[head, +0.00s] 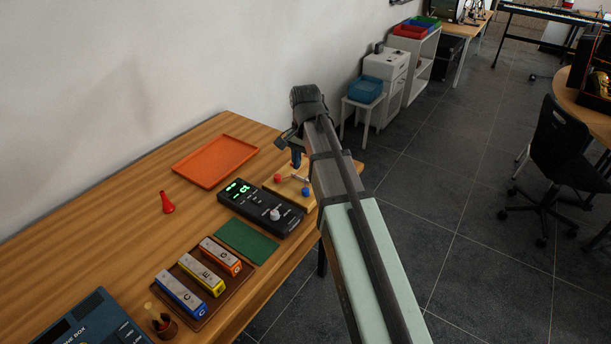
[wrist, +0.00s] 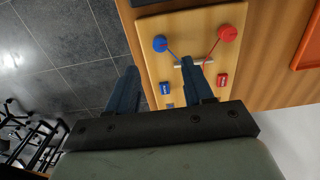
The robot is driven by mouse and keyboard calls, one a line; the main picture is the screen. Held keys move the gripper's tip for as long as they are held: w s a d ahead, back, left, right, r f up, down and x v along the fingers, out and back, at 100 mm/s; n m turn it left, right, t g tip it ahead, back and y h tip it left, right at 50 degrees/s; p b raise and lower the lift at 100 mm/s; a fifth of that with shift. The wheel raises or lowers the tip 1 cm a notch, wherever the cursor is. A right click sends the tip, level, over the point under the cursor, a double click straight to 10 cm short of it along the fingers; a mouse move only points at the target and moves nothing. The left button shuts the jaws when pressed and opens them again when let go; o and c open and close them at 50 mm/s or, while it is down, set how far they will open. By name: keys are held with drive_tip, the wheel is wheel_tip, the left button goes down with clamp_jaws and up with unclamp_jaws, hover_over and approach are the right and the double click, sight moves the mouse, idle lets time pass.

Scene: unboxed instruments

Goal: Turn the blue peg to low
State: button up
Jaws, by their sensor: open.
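The blue peg (wrist: 160,43) is a round knob on a light wooden board (wrist: 190,20); it also shows in the head view (head: 306,190). A red peg (wrist: 228,33) is on the same board, and it shows in the head view (head: 278,178). A thin line runs from each peg to a pale bar (wrist: 194,63). My gripper (wrist: 158,66) is open and empty. In the wrist view the blue peg appears just beyond the fingertips, between them sideways, with no contact visible. The peg's turn angle is not clear.
Small blue (wrist: 165,88) and red (wrist: 222,80) blocks with unreadable labels are on the board. A black tuner (head: 262,208) with a green display stands beside the board. An orange tray (head: 215,160) lies behind. The table's right edge is close to the board.

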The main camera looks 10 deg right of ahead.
drive_tip(key=shift+r, duration=2.6)
drive_tip(key=shift+w, duration=0.1)
